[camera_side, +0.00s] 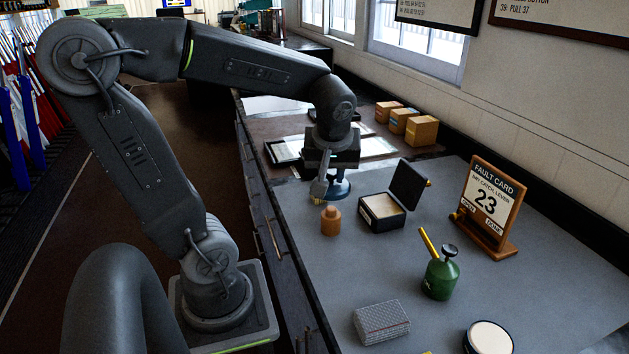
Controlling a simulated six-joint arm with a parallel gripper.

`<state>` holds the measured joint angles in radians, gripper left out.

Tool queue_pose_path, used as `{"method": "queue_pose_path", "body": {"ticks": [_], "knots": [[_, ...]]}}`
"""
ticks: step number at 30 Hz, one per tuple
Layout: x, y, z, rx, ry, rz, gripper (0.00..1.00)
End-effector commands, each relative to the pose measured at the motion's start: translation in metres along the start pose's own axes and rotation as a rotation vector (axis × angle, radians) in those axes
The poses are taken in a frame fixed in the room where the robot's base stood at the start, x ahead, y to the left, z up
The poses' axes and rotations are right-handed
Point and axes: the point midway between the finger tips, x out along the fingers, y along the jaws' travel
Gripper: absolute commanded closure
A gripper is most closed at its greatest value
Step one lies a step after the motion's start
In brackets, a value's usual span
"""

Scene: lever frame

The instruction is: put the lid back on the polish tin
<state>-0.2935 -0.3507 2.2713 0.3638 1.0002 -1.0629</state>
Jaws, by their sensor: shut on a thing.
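My gripper (323,190) points down over the far part of the grey bench mat. It is shut on a small blue round thing (341,188), mostly hidden by the jaws and wrist. I cannot tell whether this is the lid, or whether it touches the mat. A round tin (490,338) with a dark rim and a pale top face sits at the bottom edge, partly cut off. It looks like the polish tin, well to the right of and nearer than my gripper.
An orange-brown bottle (331,221) and an open black box (382,212) stand close to my gripper. A green oil can (440,274), a grey block (382,322) and a fault card stand (485,207) are farther right. Several small boxes (405,121) stand behind. The mat's middle is clear.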

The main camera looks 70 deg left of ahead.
Motion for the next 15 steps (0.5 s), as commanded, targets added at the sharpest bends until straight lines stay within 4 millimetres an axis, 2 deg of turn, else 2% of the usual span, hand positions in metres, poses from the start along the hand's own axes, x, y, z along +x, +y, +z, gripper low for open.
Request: {"method": "queue_pose_path", "body": {"ticks": [5,8,11,15], "knots": [[-0.011,0.050,0.009,0.138,-0.002,0.056,1.00],[-0.019,0.085,0.021,0.234,-0.002,0.095,1.00],[-0.029,0.125,0.042,0.345,-0.002,0.140,1.00],[-0.044,0.176,0.082,0.496,-0.003,0.203,1.00]]}}
